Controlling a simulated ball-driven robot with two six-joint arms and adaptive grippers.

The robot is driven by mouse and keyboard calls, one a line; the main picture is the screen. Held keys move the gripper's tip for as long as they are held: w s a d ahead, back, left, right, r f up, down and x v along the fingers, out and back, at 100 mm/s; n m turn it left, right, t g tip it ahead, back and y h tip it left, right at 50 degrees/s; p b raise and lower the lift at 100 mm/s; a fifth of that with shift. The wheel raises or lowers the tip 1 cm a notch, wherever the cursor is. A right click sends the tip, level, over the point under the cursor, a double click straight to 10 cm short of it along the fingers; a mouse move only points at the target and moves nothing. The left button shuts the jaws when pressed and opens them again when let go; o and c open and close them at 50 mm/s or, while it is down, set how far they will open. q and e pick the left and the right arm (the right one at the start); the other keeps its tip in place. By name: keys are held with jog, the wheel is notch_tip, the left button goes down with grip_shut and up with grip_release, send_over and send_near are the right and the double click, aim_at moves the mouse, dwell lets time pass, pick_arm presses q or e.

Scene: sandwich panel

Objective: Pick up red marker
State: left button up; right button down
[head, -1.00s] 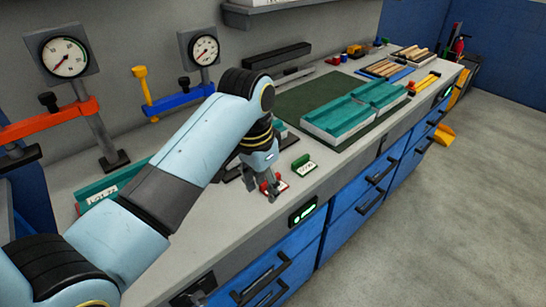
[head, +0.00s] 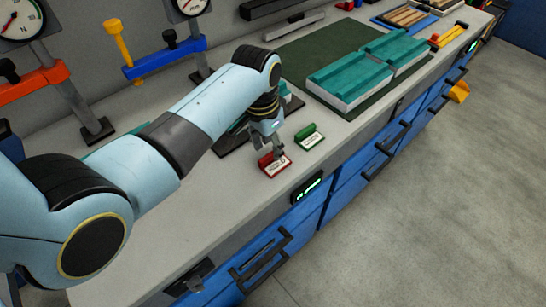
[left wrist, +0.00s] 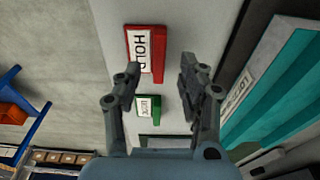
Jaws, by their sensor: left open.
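The red marker (head: 276,167) is a small red stand with a white label, on the grey bench near its front edge. In the left wrist view the red marker (left wrist: 147,52) reads "HOLD". My left gripper (head: 267,152) points down close above and behind the red marker. In the left wrist view the left gripper (left wrist: 160,70) has its fingers apart with nothing held. The red marker's near end shows between and beyond the fingertips, nearer the left one. I cannot tell whether any finger touches it. My right gripper is not in view.
A green marker (head: 309,137) stands just right of the red one. Teal-topped panels (head: 350,80) lie on a dark green mat (head: 296,55). An orange clamp (head: 33,83) and a blue clamp (head: 165,57) stand at the back left. Bench in front of the arm is clear.

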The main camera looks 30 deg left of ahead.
aim_at(275, 162)
pick_arm(q)
jog(key=shift+w+f, duration=0.1)
jog(key=shift+f, duration=1.3)
jog(key=shift+d, duration=0.1)
grip_shut()
jog(key=shift+r, duration=0.1)
